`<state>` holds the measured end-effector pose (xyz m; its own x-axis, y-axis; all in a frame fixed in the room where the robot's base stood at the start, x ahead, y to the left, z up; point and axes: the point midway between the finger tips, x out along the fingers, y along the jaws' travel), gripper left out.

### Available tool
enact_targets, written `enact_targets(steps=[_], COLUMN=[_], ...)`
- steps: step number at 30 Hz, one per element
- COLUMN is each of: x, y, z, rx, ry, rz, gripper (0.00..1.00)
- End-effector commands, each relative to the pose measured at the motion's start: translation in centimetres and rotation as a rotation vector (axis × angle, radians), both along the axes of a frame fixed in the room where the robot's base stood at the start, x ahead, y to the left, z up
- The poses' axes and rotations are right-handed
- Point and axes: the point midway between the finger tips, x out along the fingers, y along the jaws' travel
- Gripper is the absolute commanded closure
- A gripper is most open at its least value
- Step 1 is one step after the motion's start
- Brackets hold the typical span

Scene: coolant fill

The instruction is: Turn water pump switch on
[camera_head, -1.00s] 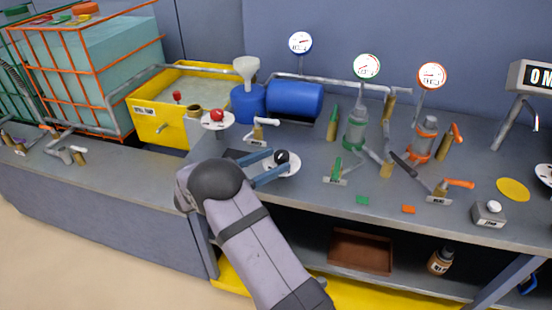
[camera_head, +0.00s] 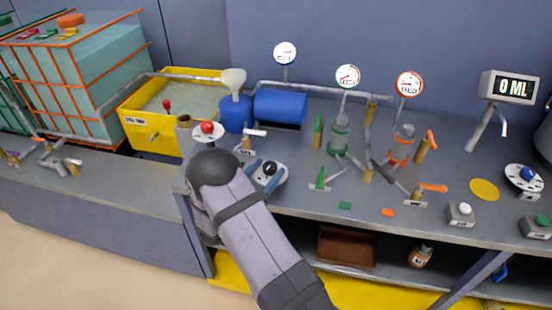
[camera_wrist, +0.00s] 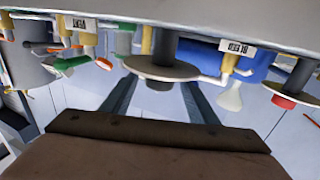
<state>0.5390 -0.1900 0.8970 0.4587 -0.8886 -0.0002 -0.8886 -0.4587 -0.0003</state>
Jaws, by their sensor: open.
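A black knob (camera_head: 270,168) sits on a round white dial plate (camera_head: 281,178) near the bench's front edge; I cannot read a label for it. In the wrist view, which looks upside down, the black knob (camera_wrist: 160,84) hangs below its plate (camera_wrist: 186,71). My gripper (camera_head: 264,175) is open at this dial in the head view. In the wrist view my gripper's two fingers (camera_wrist: 158,98) lie either side of the knob, with gaps. My arm hides part of the bench in front. A similar dial has a red knob (camera_head: 208,127), farther left.
A blue motor-like cylinder (camera_head: 280,107) and a white funnel (camera_head: 233,79) stand behind. A white-handled valve (camera_head: 250,135) is close behind the dial. Green-handled (camera_head: 321,178) and orange-handled valves (camera_head: 425,188) are to the right. A blue-knob dial (camera_head: 526,174) is far right.

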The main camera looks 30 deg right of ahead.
Motion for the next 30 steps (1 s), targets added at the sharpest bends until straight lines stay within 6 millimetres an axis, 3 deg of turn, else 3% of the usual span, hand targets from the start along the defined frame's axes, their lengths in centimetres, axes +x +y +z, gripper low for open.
enact_targets(steps=[12, 24, 25, 30], x=[2.2, 2.6, 2.6, 2.6], y=[-4.5, -5.1, -5.1, -5.1], z=[0.1, 0.0, 0.0, 0.0], rx=[0.0, 0.0, 0.0, 0.0], ry=[0.0, 0.001, 0.001, 0.001], rz=[-0.003, -0.001, -0.001, -0.001], gripper=[0.46, 0.46, 0.48, 0.87])
